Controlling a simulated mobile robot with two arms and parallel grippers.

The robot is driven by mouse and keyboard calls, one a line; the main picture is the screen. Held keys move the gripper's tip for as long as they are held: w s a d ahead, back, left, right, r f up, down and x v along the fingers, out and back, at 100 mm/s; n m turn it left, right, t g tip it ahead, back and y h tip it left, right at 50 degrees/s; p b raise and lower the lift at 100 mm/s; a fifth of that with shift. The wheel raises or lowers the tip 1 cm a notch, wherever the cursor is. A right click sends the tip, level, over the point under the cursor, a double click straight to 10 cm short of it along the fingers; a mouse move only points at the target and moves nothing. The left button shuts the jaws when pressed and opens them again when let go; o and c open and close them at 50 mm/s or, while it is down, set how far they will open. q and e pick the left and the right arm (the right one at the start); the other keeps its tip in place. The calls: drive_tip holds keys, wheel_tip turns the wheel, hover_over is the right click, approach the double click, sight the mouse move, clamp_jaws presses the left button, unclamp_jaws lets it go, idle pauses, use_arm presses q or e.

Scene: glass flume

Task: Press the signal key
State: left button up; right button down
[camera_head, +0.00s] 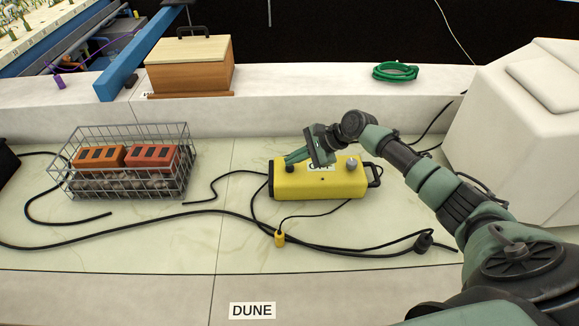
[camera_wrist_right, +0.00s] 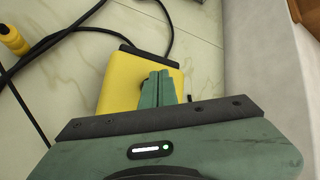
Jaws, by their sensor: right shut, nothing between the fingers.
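A yellow box (camera_head: 335,187) with a handle at its right end stands on the pale floor in the middle of the head view. A grey knob (camera_head: 352,163) sits on its top right, and a dark round part (camera_head: 290,167) sits at its top left. My right gripper (camera_head: 290,158) is shut and empty, with its fingertips over the left part of the box top. In the wrist view the closed fingers (camera_wrist_right: 160,80) lie over the yellow box (camera_wrist_right: 118,80) and hide part of its top. I cannot tell whether they touch it. My left gripper is not in view.
Black cables (camera_head: 200,211) run across the floor around the box, with a yellow connector (camera_head: 279,238) in front. A wire basket (camera_head: 128,131) with orange bricks stands at left. A large white block (camera_head: 520,130) stands at right. A wooden box (camera_head: 190,70) sits on the ledge behind.

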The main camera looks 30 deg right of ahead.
sight(293, 168)
drive_tip(key=shift+f, duration=0.5)
drive_tip(key=shift+r, duration=0.1)
idle(0.3)
drive_tip(key=shift+r+p, duration=0.9)
drive_tip(key=shift+p, duration=0.3)
wheel_tip(293, 168, up, 6)
drive_tip(key=p, duration=0.7)
